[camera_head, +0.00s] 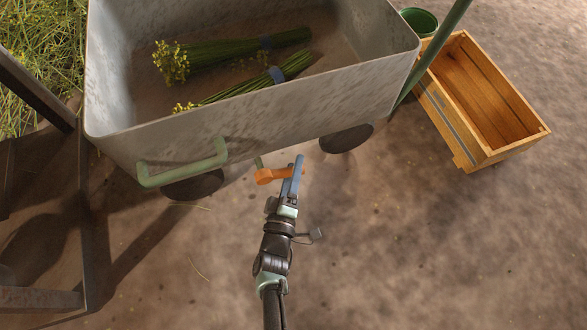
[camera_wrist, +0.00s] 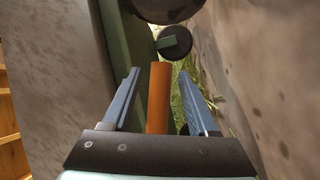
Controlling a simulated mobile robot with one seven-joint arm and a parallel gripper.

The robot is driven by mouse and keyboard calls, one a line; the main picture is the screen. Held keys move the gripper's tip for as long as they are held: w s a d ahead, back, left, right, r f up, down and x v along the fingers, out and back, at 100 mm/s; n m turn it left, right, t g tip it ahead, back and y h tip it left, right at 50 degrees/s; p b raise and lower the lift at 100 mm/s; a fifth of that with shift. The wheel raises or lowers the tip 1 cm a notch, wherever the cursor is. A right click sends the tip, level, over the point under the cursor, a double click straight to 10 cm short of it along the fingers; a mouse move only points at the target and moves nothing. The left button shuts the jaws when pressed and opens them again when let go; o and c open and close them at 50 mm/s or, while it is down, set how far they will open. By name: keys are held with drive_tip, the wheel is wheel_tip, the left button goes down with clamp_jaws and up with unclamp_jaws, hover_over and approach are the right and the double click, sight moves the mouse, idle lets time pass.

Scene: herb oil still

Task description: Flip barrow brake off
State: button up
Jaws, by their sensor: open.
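The barrow (camera_head: 250,115) is a grey metal tub on dark wheels, with a green handle (camera_head: 183,165) on its near side. An orange brake lever (camera_head: 264,176) sticks out below the tub's near edge, right of that handle. My gripper (camera_head: 297,165) is at the lever, its blue fingers overlapping it in the head view. In the wrist view the orange lever (camera_wrist: 158,98) stands between the two open fingers of my gripper (camera_wrist: 165,90), with gaps on both sides. The lever's mount is partly hidden.
Two bundles of yellow-flowered herbs (camera_head: 235,50) lie in the tub. An empty wooden crate (camera_head: 484,95) stands on the right, with a green bucket (camera_head: 420,20) behind it. A dark metal frame (camera_head: 85,230) stands at left. The ground at front right is clear.

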clamp_jaws()
drive_tip(key=shift+s, duration=0.1)
idle(1.2)
